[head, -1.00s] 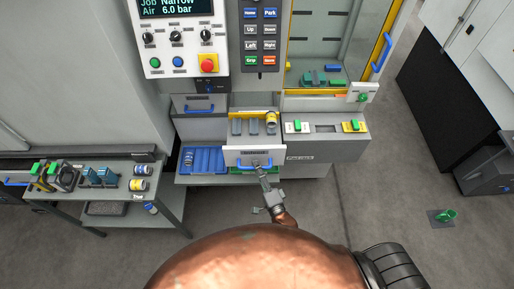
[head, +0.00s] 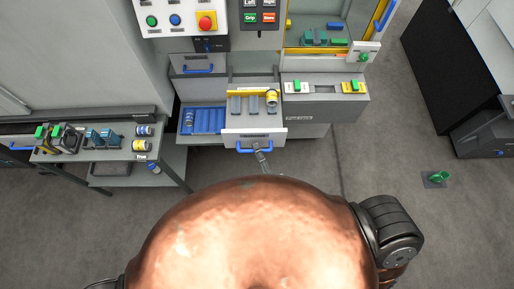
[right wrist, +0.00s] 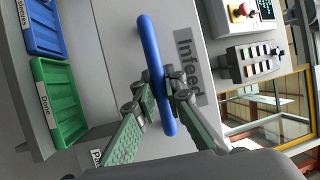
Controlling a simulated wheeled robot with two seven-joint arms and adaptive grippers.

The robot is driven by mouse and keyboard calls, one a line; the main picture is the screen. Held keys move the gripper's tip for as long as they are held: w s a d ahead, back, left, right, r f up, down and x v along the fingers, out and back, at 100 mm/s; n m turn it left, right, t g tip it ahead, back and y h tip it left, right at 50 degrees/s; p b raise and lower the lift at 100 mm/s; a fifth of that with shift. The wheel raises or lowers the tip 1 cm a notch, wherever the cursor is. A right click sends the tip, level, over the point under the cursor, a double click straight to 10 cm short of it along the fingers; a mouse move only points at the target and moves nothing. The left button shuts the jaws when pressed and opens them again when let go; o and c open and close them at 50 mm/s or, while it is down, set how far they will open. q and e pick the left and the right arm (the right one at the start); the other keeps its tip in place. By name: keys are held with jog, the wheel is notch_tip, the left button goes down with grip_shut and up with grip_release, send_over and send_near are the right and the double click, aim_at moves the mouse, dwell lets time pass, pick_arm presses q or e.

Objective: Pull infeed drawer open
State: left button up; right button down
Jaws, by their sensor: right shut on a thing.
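The infeed drawer (head: 235,136) is pulled out from the grey machine, with its inside showing from above. Grey dividers and a yellow-and-white cylinder (head: 271,97) are in it. Its pale front, labelled "Infeed" (right wrist: 190,65), carries a blue bar handle (head: 243,150), which also shows in the right wrist view (right wrist: 149,48). My right gripper (head: 259,155) is shut on this handle, its fingers on both sides of the bar in the right wrist view (right wrist: 161,92). My copper-coloured body hides most of the right arm. My left gripper is out of view.
A blue tray (head: 203,121) lies left of the drawer; a green tray labelled "Done" (right wrist: 60,103) shows in the right wrist view. A side table (head: 115,153) with parts stands left. A green item (head: 437,178) is on the floor at right, with free floor around it.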

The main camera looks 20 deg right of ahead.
jog(key=c, duration=2.2)
grip_release()
jog(key=shift+c, duration=0.2)
jog(key=v, duration=1.2)
